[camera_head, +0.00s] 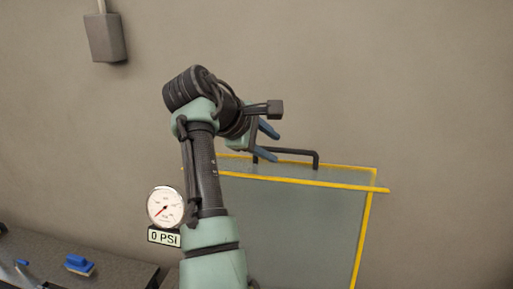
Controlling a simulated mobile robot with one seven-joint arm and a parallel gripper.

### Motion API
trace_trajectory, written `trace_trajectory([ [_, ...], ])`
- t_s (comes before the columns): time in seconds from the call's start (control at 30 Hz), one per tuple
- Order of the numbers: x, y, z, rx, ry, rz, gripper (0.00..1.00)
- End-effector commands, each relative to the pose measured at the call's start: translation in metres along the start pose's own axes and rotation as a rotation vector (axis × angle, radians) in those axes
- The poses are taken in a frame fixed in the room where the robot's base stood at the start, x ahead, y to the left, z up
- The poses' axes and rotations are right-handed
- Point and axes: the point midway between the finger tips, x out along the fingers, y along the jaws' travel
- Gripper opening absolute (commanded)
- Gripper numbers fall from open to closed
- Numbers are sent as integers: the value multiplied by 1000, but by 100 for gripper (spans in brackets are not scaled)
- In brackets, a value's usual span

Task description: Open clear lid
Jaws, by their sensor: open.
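The clear lid (300,225) is a see-through panel with yellow edges, right of and behind my arm. It appears shut. A dark bar handle (295,151) stands at its top edge. My arm hides the left part of the lid.
A round gauge (165,207) with a "0 PSI" display (164,238) is left of my arm. A dark bench (110,268) at lower left bears a blue brush (78,264). A grey box (105,37) is on the wall at upper left. The space above the handle is clear.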

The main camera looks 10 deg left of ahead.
Motion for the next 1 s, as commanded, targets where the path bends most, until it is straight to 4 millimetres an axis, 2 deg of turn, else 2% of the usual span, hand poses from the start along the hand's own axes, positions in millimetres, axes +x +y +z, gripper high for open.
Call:
trace_trajectory([
  [0.2, -40, -1, -1, 1, 2, 5, 47],
  [0.4, -57, 0, 0, 1, 0, 2, 47],
  [0.83, -58, 0, 0, 10, 6, 8, 47],
  [1.0, -43, 0, -9, 215, 147, 154, 47],
])
